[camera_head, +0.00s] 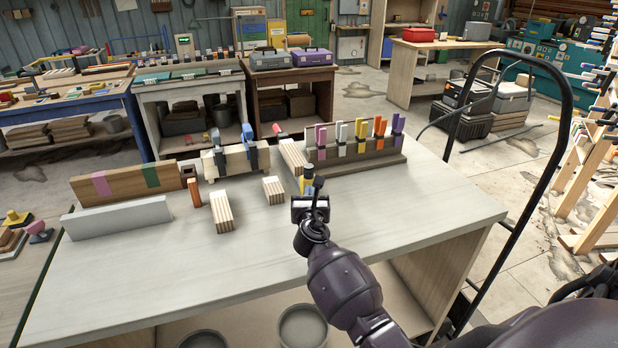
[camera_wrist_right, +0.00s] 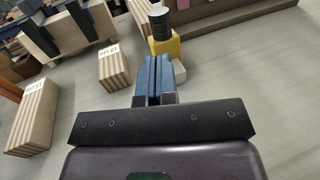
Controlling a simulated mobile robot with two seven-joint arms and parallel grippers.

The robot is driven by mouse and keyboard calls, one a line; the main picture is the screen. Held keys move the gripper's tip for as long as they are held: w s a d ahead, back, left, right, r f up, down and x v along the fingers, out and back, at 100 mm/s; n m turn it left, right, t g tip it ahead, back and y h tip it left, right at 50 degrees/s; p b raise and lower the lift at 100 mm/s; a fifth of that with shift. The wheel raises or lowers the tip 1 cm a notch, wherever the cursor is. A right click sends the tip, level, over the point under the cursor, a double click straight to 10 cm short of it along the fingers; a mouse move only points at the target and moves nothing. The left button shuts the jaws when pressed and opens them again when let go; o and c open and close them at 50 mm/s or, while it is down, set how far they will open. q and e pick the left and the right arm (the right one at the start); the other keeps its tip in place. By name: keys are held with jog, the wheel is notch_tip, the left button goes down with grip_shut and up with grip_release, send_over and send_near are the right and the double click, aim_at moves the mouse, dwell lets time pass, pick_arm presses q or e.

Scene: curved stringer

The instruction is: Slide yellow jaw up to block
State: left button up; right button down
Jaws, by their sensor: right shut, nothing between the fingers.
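The yellow jaw (camera_head: 304,186) is a small yellow piece with a dark cylindrical knob on top, standing on the bench. In the right wrist view the jaw (camera_wrist_right: 174,48) is just beyond my fingertips, with a small white piece (camera_wrist_right: 179,73) low beside it. My right gripper (camera_head: 318,184) is shut and empty, close to the jaw; its blue fingers also show in the wrist view (camera_wrist_right: 154,62). I cannot tell whether they touch the jaw. Striped wooden blocks stand nearby: a small one (camera_head: 273,190), a larger one (camera_head: 222,212) and a long one (camera_head: 293,157). My left gripper is not in view.
A wooden rack (camera_head: 352,158) of coloured clamps stands behind right. A wooden workpiece with dark clamps (camera_head: 232,161) is behind left. A brown board (camera_head: 125,183) and a grey bar (camera_head: 118,217) lie at left. The bench front (camera_head: 190,265) is clear.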

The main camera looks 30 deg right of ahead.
aim_at(307, 172)
jog(key=b+x, duration=0.1)
jog(key=x, duration=0.5)
jog(key=shift+w+d, duration=0.15)
jog(key=shift+w, duration=0.2)
jog(key=shift+w+d, duration=0.35)
jog(key=shift+w, duration=0.2)
jog(key=shift+w+d+b, duration=0.15)
jog(key=shift+w+b, duration=0.15)
jog(key=shift+w, duration=0.25)
jog(key=shift+w+d+b, duration=0.15)
jog(key=shift+w+b, duration=0.15)
jog(key=shift+w, duration=0.25)
jog(key=shift+s, duration=0.1)
